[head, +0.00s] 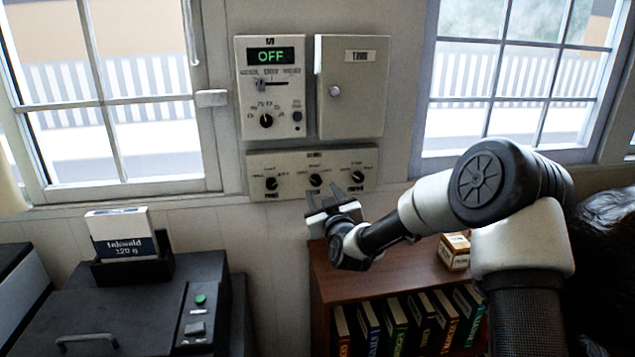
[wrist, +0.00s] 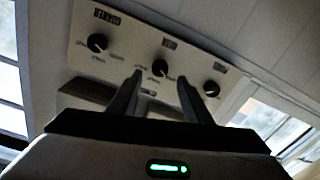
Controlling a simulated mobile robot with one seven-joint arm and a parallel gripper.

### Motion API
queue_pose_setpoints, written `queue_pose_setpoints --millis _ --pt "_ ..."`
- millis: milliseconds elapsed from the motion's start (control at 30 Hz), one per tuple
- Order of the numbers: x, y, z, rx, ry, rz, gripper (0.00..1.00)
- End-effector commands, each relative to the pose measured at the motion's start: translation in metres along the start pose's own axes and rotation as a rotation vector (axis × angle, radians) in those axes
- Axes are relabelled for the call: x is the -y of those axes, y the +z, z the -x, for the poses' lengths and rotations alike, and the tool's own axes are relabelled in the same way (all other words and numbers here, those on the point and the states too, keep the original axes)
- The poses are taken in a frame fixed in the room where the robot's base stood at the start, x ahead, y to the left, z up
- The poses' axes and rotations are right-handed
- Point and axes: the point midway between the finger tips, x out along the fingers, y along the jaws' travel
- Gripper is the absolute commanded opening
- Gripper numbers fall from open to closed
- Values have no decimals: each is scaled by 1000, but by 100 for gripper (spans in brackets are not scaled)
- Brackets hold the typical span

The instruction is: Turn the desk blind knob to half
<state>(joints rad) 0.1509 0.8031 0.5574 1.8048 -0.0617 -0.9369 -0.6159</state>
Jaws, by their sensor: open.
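A wide cream panel (head: 258,160) on the wall carries three black knobs in a row: a left knob (head: 271,184), a middle knob (head: 315,180) and a right knob (head: 358,177). Their labels are too small to read, so I cannot tell which is the desk blind knob. My gripper (head: 332,193) is open and empty, just below and in front of the panel. In the wrist view, the middle knob (wrist: 160,68) shows between the two fingertips (wrist: 159,78), apparently beyond them. The left knob (wrist: 97,43) and right knob (wrist: 211,88) lie outside the fingers.
Above the panel hang a control box (head: 270,125) reading OFF and a closed cabinet (head: 355,110) with a round knob. A low bookshelf (head: 365,285) with a small box (head: 454,251) stands below my arm. A black machine (head: 130,310) is at left. Windows flank the panels.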

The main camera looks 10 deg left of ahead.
Motion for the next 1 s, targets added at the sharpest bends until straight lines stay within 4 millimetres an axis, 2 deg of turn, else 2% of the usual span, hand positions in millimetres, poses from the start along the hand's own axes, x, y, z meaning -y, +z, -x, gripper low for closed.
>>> queue_pose_setpoints --millis 100,300,500,733,767,1000 --pt "0 0 -26 1 0 -2 45" --pt "0 0 -55 1 0 -1 45" --pt "0 0 -66 1 -1 -1 45" --pt "0 0 -66 1 -1 0 45" --pt "0 0 -66 1 -1 0 43" --pt "0 0 -66 1 -1 0 4"
